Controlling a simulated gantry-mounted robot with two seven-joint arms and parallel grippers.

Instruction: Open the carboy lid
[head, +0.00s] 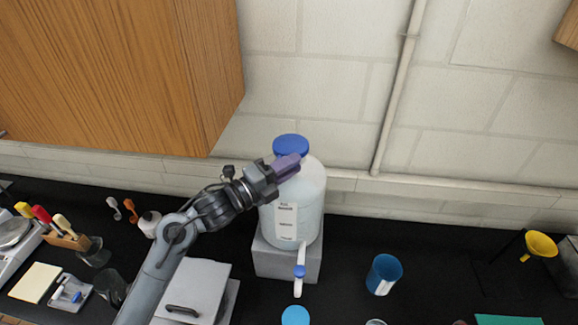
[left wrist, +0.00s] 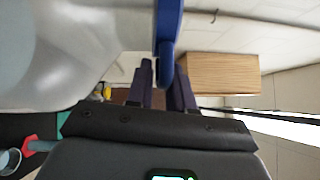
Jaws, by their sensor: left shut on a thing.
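The carboy (head: 308,190) is a large translucent white bottle with a white label. It stands upright on a grey block (head: 300,262) against the wall. Its blue lid (head: 290,143) is on top, over the mouth. My left gripper (head: 287,167) reaches in from the left at the front of the lid. In the left wrist view the blue lid's edge (left wrist: 166,55) comes down between the two dark purple fingers (left wrist: 165,88), which are shut on it. The carboy's pale body (left wrist: 70,50) fills the upper left there. My right gripper is in neither view.
A white spigot with a blue knob (head: 299,271) sticks out at the carboy's front. A blue cup (head: 384,274) stands to the right, a yellow funnel (head: 541,245) farther right. A wooden cabinet (head: 120,70) hangs at the upper left. A grey lidded box (head: 192,290) sits below my arm.

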